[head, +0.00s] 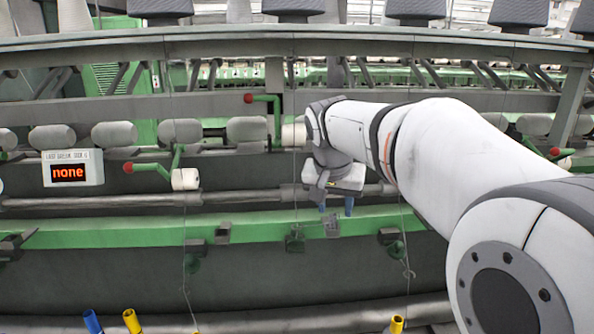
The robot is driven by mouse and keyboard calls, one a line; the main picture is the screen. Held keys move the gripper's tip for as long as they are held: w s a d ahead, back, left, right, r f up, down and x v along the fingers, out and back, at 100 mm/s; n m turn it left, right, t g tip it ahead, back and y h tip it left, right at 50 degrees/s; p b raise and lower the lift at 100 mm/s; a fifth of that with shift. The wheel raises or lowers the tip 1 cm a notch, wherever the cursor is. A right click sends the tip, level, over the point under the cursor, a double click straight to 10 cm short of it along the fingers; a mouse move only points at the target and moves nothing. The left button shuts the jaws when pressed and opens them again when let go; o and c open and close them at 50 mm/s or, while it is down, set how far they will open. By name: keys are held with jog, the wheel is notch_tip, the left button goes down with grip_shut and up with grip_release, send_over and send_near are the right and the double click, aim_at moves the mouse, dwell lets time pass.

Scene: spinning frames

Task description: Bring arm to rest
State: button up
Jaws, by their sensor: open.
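My arm (440,140) reaches in from the lower right toward the middle of the spinning frame. My gripper (336,209) hangs at its end, pointing down, with two blue fingertips set apart and nothing between them. It shows in front of the green rail (120,236); the gap in depth between them is hard to judge.
The spinning frame has a row of grey rollers (179,131) and red-tipped green levers (147,167). A sign (73,168) reads "none". Dark cones (293,6) line the top. Blue (92,321) and yellow (131,320) bobbin tops show at the bottom edge. Thin threads hang down.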

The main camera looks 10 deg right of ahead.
jog(key=s+f+n, duration=0.1)
jog(key=s+f, duration=0.3)
jog(key=s, duration=0.3)
jog(key=s+f+n+y, duration=0.1)
jog(key=s+f, duration=0.3)
jog(key=s, duration=0.4)
jog(key=s+d+f+n, duration=0.1)
jog(key=s+f, duration=0.3)
jog(key=s, duration=0.4)
jog(key=shift+n+y, duration=0.4)
jog(key=shift+n, duration=0.4)
jog(key=shift+d, duration=0.1)
